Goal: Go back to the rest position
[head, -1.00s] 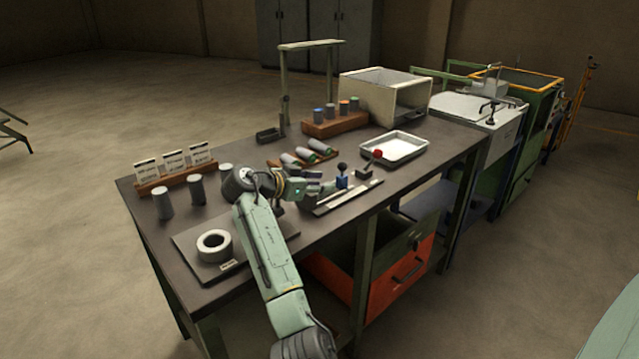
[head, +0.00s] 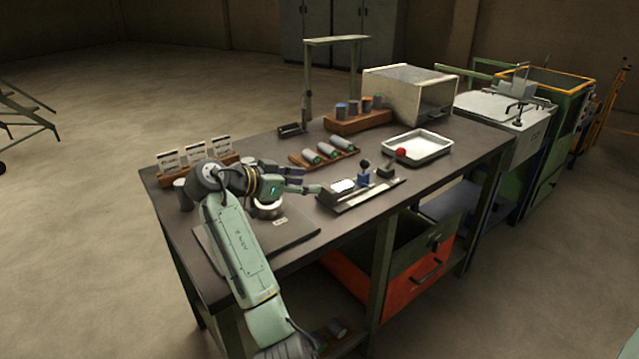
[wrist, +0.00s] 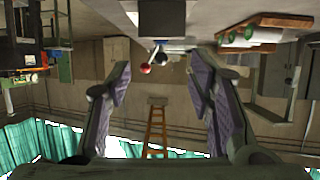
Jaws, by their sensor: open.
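My gripper (head: 308,180) is open and empty over the workbench (head: 345,215) in the head view. Its fingers point right, toward the small device with a blue base (head: 363,178). My arm bends over the left part of the bench. A pale ring (head: 267,209) on a dark plate (head: 292,236) is partly hidden behind it. In the wrist view the two purple-padded fingers of my gripper (wrist: 160,78) stand wide apart with nothing between them. That view looks upside down, with a red ball (wrist: 145,68) seen beyond the fingers.
A rack with green-ended cylinders (head: 311,155), a white tray (head: 442,145), a box (head: 408,92) and a wooden block with coloured cylinders (head: 359,119) stand farther back. A card holder (head: 196,170) is at the left. An orange drawer (head: 413,284) is under the bench.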

